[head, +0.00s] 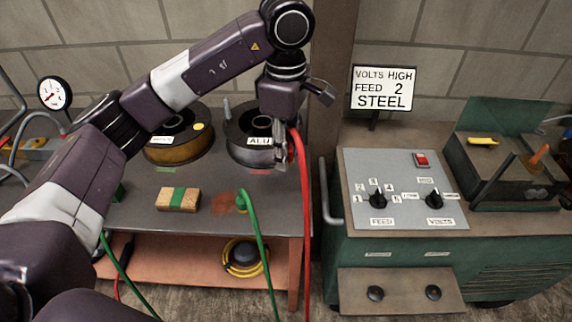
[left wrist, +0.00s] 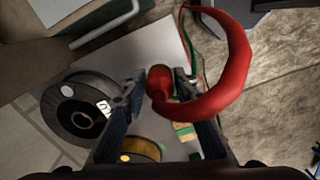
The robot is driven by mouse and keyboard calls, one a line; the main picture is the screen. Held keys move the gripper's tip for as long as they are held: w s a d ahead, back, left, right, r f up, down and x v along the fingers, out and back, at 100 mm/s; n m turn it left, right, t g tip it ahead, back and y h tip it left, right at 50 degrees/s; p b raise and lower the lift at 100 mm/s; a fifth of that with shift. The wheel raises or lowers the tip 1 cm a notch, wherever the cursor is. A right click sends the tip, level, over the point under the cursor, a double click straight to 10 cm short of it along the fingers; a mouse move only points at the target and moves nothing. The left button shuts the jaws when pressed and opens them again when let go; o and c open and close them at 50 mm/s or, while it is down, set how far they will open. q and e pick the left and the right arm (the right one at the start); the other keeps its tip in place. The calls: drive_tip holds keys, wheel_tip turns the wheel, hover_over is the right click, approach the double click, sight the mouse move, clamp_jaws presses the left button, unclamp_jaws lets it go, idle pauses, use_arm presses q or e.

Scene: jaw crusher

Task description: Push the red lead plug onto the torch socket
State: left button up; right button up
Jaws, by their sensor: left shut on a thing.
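My left gripper (head: 283,150) is shut on the red lead plug and holds it above the table's right end, in front of the ALU spool. In the left wrist view the red plug (left wrist: 160,82) sits between the fingers of the left gripper (left wrist: 162,97). The thick red lead (head: 302,180) hangs down past the table's right edge; it also curves to the right in the left wrist view (left wrist: 236,70). Two round black sockets, left (head: 375,293) and right (head: 433,293), are on the green machine's low front panel. Their labels are too small to read. My right gripper is not in view.
The green machine (head: 345,250) has a grey control panel (head: 408,217) with two knobs. A sign (head: 382,88) reads FEED 2 STEEL. On the table are the ALU spool (head: 240,155), a brass spool (head: 180,155), a wooden block (head: 179,199) and a green lead (head: 257,235).

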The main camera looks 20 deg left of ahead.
use_arm(q)
drive_tip(key=shift+r, duration=0.2)
idle(0.3)
drive_tip(key=shift+s+a+f+m, duration=0.2)
drive_tip(key=shift+s+f+m, duration=0.05)
drive_tip(key=shift+m, duration=0.25)
drive_tip(key=s+a+f+m, duration=0.2)
drive_tip(key=s+f+m, duration=0.1)
drive_tip(key=s+m, duration=0.3)
drive_tip(key=s+a+f+m, duration=0.1)
drive_tip(key=s+f+m, duration=0.2)
drive_tip(key=s+m, duration=0.4)
drive_tip(key=shift+s+a+f+m, duration=0.2)
drive_tip(key=shift+a+f+m, duration=0.15)
drive_tip(key=shift+m, duration=1.25)
